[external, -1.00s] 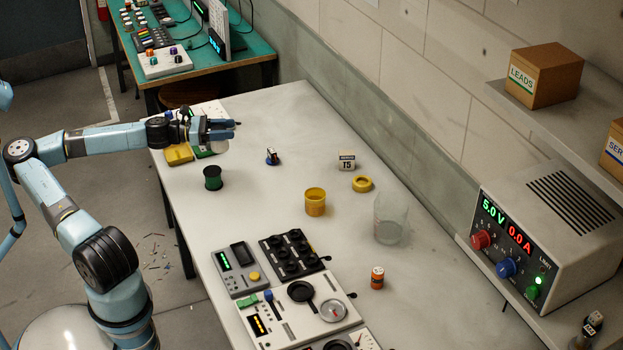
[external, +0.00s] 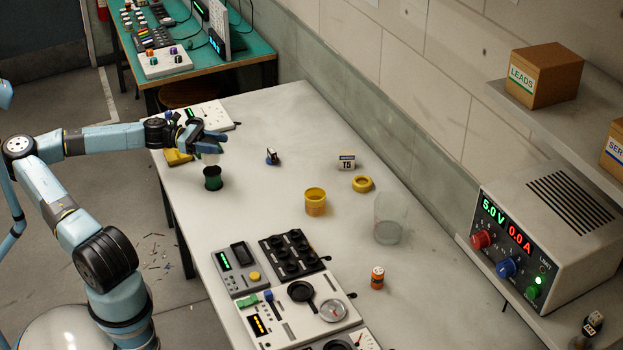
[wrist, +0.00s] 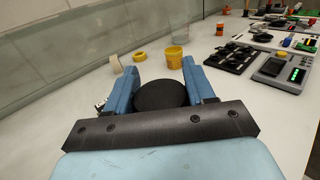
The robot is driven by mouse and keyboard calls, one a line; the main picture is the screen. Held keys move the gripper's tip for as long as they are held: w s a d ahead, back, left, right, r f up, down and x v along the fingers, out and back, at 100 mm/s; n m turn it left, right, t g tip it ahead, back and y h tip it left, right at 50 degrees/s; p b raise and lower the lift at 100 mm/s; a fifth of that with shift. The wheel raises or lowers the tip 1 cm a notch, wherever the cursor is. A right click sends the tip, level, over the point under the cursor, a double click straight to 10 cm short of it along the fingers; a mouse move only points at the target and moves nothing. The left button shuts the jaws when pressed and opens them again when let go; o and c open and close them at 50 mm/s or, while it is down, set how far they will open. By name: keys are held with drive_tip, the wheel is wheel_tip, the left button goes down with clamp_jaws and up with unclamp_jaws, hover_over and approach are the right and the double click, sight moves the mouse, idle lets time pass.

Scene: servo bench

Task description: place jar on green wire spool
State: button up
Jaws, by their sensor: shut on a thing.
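My gripper (external: 214,138) is shut on the jar, a pale, clear-looking jar (external: 210,158) that shows below the fingers in the external view. In the wrist view its round black lid (wrist: 160,95) sits between the two blue fingers of my gripper (wrist: 164,72). The green wire spool (external: 213,180) stands upright on the bench, with dark rims. The jar appears right over the spool, its lower end close to the spool's top; I cannot tell whether they touch. The spool is hidden in the wrist view.
A yellow cup (external: 315,203), a yellow ring (external: 362,184), a clear beaker (external: 389,220) and an orange-labelled bottle (external: 377,278) stand to the right. A small dark part (external: 272,157) and a T5 block (external: 346,161) are behind. A yellow item (external: 178,157) lies left of the spool.

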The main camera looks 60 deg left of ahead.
drive_tip(key=shift+f, duration=1.7)
drive_tip(key=o, duration=1.1)
drive_tip(key=shift+o, duration=0.2)
drive_tip(key=v, duration=0.7)
drive_tip(key=shift+s+a, duration=0.15)
drive_tip(key=shift+s, duration=0.05)
